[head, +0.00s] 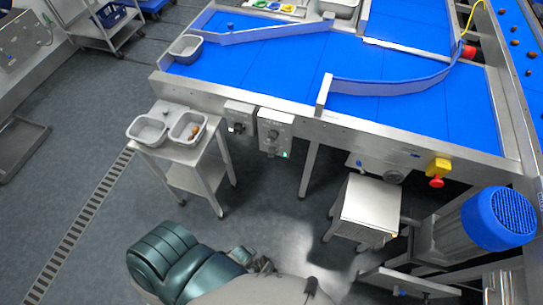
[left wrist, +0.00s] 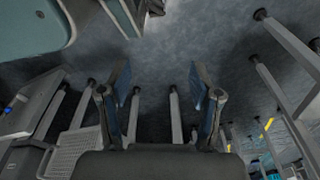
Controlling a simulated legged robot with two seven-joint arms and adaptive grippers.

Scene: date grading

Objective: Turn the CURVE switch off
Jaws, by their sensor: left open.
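Two grey control boxes hang on the front rail of the blue conveyor: a smaller one (head: 238,117) on the left and a larger one (head: 274,131) on the right, with a small green spot low on it. Their labels are too small to read, so I cannot tell which carries the CURVE switch or how it is set. My left gripper (left wrist: 160,82) is open and empty in the left wrist view, its two fingers apart above the floor, touching nothing visible. My left arm shows at the bottom of the head view, well short of the boxes. My right gripper is not in view.
A small steel stand (head: 180,150) with two grey tubs is left of the boxes. A steel box on legs (head: 367,211), a red-and-yellow emergency stop (head: 437,174) and a blue-capped motor (head: 497,218) are at right. Grey floor lies open before the boxes.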

